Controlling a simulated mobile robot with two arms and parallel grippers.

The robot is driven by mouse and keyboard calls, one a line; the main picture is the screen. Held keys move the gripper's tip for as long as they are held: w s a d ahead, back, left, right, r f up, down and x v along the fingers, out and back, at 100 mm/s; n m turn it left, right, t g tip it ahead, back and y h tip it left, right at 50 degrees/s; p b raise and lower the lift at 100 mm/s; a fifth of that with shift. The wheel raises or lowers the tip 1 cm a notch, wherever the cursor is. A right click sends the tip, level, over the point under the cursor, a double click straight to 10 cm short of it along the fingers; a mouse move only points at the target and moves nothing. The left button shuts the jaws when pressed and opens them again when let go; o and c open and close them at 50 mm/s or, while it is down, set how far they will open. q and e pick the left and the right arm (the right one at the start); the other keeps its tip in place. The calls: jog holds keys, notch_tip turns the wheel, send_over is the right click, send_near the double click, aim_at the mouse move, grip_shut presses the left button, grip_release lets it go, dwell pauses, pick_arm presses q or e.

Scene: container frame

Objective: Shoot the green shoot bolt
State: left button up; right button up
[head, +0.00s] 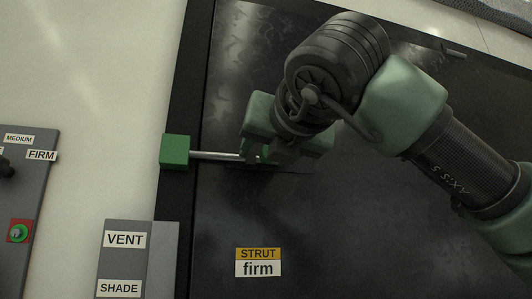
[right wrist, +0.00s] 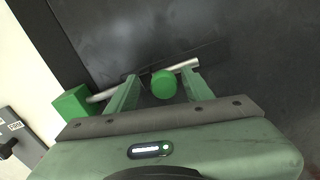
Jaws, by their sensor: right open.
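The shoot bolt is a silver rod (head: 215,155) lying across the left edge of a dark panel. Its left end meets a green block (head: 175,150) on the black frame; I cannot tell how far it goes in. In the right wrist view, the rod (right wrist: 183,65) runs behind a round green knob (right wrist: 164,84), and the green block (right wrist: 72,103) is at left. My right gripper (head: 262,157) is over the bolt; its open fingers (right wrist: 160,88) stand either side of the knob. The gripper hides the knob in the head view. My left gripper is not in view.
A yellow and white "STRUT firm" label (head: 258,262) is on the dark panel (head: 380,230). A grey box labelled VENT and SHADE (head: 125,265) stands at lower left. A grey control panel (head: 40,200) with a green button is at far left. A small handle (head: 453,50) is at upper right.

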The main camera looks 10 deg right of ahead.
jog(key=s+b, duration=0.3)
jog(key=s, duration=0.4)
jog(key=shift+s, duration=0.25)
jog(key=shift+f, duration=0.1)
